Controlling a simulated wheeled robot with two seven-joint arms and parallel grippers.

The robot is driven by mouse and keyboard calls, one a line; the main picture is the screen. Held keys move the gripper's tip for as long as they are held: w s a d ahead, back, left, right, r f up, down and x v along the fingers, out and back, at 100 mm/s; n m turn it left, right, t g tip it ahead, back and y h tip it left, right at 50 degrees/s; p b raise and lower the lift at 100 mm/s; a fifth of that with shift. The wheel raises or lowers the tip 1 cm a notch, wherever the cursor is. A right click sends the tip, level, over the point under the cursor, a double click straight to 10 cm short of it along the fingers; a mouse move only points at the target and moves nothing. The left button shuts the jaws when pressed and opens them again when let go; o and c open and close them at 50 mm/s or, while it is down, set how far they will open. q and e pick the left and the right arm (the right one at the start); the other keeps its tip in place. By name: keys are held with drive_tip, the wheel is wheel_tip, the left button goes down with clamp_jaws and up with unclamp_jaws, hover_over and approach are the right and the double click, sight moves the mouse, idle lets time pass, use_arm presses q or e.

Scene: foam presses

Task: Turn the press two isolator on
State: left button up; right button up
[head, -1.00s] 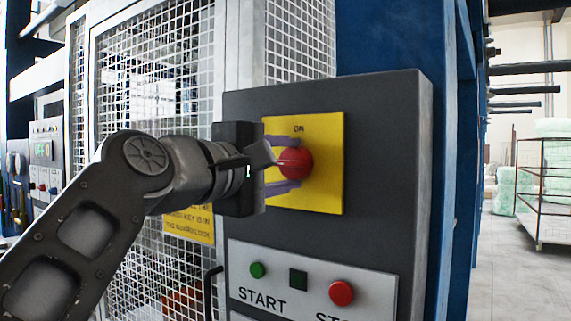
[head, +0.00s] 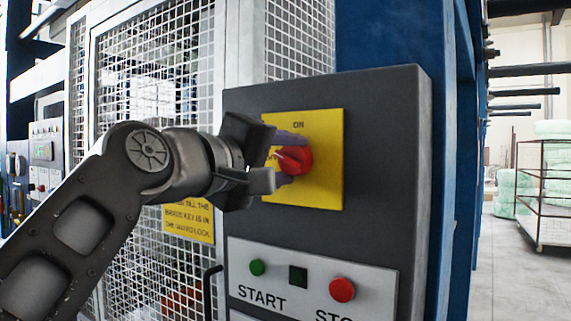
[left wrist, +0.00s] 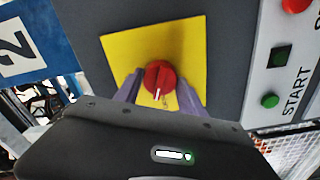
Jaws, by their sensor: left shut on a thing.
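The isolator is a red rotary knob (head: 300,160) on a yellow plate (head: 325,185) marked ON at the top, on the dark grey control box. The knob also shows in the left wrist view (left wrist: 160,76), with its white pointer toward the gripper body. In the head view the pointer lies to the left, slightly upward, not at ON. My left gripper (head: 288,157) is shut on the knob, its purple fingers on either side of it. In the left wrist view the fingers (left wrist: 160,88) flank the knob. My right gripper is not in view.
Below is a panel with a green START button (head: 257,267), a dark square (head: 298,277) and a red button (head: 342,290). A white mesh guard (head: 150,75) stands behind my arm. A blue column (head: 385,35) stands behind the box. Open floor lies far right.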

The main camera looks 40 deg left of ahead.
use_arm(q)
drive_tip(key=m, duration=0.3)
drive_tip(key=shift+f+m+b, duration=0.1)
drive_tip(key=shift+m+b, duration=0.3)
drive_tip(key=m, duration=0.3)
drive_tip(key=shift+m+b, duration=0.3)
drive_tip(key=shift+b, duration=0.1)
drive_tip(key=m+b, duration=0.1)
drive_tip(key=m, duration=0.4)
drive_tip(key=shift+m, duration=0.4)
drive_tip(key=o, duration=1.4)
drive_tip(key=shift+c, duration=0.2)
